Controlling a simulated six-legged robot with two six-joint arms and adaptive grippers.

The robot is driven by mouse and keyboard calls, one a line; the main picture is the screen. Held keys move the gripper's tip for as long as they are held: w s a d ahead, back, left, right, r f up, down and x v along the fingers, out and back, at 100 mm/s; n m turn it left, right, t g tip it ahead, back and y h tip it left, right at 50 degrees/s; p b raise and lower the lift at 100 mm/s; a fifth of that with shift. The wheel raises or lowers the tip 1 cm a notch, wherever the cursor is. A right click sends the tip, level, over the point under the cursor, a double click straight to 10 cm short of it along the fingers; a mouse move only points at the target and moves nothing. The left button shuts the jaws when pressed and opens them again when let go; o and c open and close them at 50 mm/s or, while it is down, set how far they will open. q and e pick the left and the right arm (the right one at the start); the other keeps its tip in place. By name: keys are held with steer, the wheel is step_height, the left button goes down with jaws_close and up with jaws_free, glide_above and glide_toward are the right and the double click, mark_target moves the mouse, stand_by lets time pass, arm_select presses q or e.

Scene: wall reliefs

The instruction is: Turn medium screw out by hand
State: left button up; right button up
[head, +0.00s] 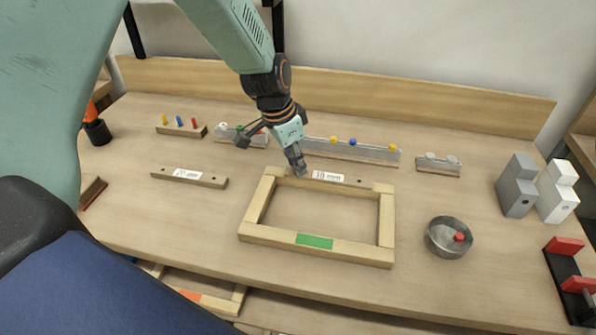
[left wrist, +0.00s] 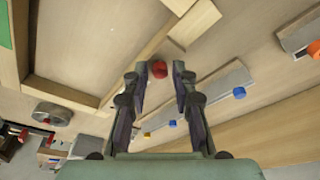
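A red screw head (left wrist: 159,69) shows in the left wrist view, between the two fingertips of my left gripper (left wrist: 160,72). The fingers are apart, with a gap on each side of the head. In the head view my left gripper (head: 299,168) points down at the back left corner of a wooden frame (head: 252,208) and hides the screw there. Which size this screw is, I cannot tell. Other coloured screw heads sit on a grey rail (head: 375,153) behind the frame. My right gripper is not in view.
A metal bowl (head: 434,243) holding a red piece is right of the frame. A peg block (head: 188,131) and a labelled bar (head: 208,181) lie to the left. Grey blocks (head: 516,187) and white blocks (head: 553,198) stand at right. The table between the bar and frame is clear.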

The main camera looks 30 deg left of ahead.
arm_select(q)
jaws_close()
steer(key=n+p, duration=0.1)
steer(key=p, duration=0.1)
steer(key=n+p, duration=0.2)
steer(key=p, duration=0.1)
steer(key=n+y+p, duration=0.1)
steer(key=p, duration=0.2)
steer(key=shift+s+d+r+n+t, duration=0.1)
steer(key=shift+d+r+n+t, duration=0.05)
steer(key=shift+r+n+t, duration=0.15)
steer(key=shift+f+p, duration=0.15)
steer(key=shift+p, duration=0.55)
steer(key=shift+f+n, duration=0.15)
steer(key=shift+n, duration=0.15)
jaws_free()
